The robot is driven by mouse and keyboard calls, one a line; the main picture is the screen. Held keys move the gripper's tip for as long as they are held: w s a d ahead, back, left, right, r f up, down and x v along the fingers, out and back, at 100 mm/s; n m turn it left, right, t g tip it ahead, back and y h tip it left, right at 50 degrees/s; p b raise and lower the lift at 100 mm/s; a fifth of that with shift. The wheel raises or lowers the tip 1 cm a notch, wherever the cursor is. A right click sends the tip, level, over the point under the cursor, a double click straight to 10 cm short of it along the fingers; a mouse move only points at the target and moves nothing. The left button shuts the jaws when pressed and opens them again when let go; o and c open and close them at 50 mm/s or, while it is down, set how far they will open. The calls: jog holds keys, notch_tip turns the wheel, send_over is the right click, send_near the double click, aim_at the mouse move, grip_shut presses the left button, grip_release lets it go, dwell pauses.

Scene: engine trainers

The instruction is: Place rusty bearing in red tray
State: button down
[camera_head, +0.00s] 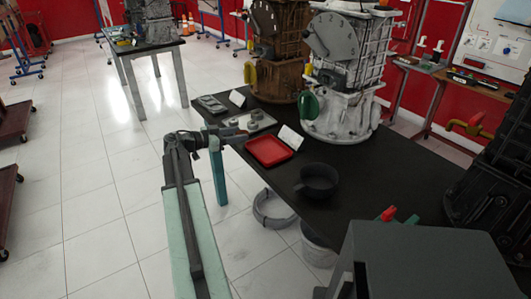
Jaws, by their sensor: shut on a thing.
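The red tray (269,150) lies flat near the left edge of the dark table and looks empty. My gripper (242,132) is at the table's left edge, left of and slightly beyond the red tray, beside a grey tray (266,122) with small round metal parts. It is shut on a small part, which is too small and too much covered by the fingers to make out. I cannot pick out the rusty bearing for certain.
A white card (291,137) stands just behind the red tray. A black bowl (317,182) sits in front of it, to the right. A white engine (343,75) and a brown engine (278,50) stand behind. A grey box (425,265) fills the lower right.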

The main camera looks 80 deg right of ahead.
send_over(264, 153)
jog(key=shift+f+b, duration=0.4)
jog(key=shift+f, duration=0.1)
notch_tip(264, 153, down, 4)
jog(key=b, duration=0.4)
jog(key=shift+r, duration=0.25)
jog(key=shift+f, duration=0.2)
jog(key=c, duration=0.7)
grip_release()
jog(key=shift+r, duration=0.1)
